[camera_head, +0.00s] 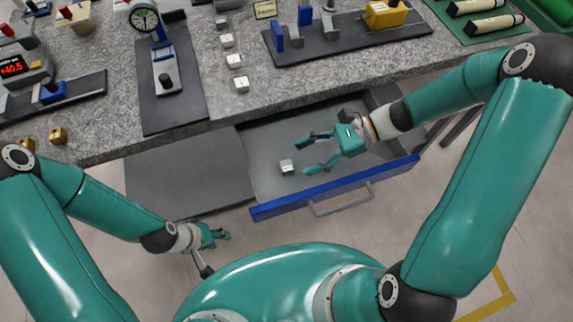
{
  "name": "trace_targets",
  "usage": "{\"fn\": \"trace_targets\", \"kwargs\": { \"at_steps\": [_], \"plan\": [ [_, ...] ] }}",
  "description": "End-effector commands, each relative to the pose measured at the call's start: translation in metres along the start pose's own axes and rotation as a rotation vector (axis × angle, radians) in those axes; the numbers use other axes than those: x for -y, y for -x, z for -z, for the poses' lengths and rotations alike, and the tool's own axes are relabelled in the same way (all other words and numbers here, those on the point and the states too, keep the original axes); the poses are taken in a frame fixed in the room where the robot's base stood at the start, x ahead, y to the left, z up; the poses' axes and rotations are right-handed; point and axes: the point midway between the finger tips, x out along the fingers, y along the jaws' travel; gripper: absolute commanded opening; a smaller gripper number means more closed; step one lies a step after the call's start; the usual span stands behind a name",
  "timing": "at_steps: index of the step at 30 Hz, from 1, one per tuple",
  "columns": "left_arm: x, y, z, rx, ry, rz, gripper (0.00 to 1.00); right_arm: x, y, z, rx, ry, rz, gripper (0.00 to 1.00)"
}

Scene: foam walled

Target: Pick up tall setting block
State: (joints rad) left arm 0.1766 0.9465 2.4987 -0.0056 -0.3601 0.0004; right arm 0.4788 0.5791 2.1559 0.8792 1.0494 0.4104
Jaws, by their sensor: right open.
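A small silver-grey block (287,167) stands in the open drawer (262,150), which has a blue front. I take it for the tall setting block, though no label shows. My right gripper (305,153) reaches into the drawer from the right. Its two fingers are spread apart and point left toward the block, with a small gap between fingertips and block. Nothing is between the fingers. My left gripper (222,236) hangs low in front of the bench, away from the block; its fingers are too small to read.
Several similar small blocks stand in a row on the granite bench top (210,85). A dial gauge stand (162,75) is left of them. A dark tray (345,40) with blue and grey pieces lies at the back. The blue drawer front (340,187) and its handle stand before the gripper.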

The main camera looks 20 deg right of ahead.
Motion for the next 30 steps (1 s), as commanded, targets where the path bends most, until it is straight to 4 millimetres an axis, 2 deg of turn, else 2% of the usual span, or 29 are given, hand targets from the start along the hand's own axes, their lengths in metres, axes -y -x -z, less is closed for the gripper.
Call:
{"fn": "trace_targets", "kwargs": {
  "at_steps": [12, 20, 30],
  "plan": [
    [-0.001, 0.003, 0.000, 0.000, 0.000, 0.000, 0.40, 0.001, -0.048, 0.006, 0.001, 0.000, -0.003, 0.60],
    [-0.001, 0.003, 0.000, 0.000, 0.000, 0.000, 0.40, 0.001, -0.051, 0.007, 0.000, 0.000, 0.000, 0.60],
    [-0.001, 0.003, 0.000, 0.000, 0.000, 0.000, 0.40, 0.001, -0.051, 0.006, 0.000, 0.000, 0.000, 0.05]
  ]
}}
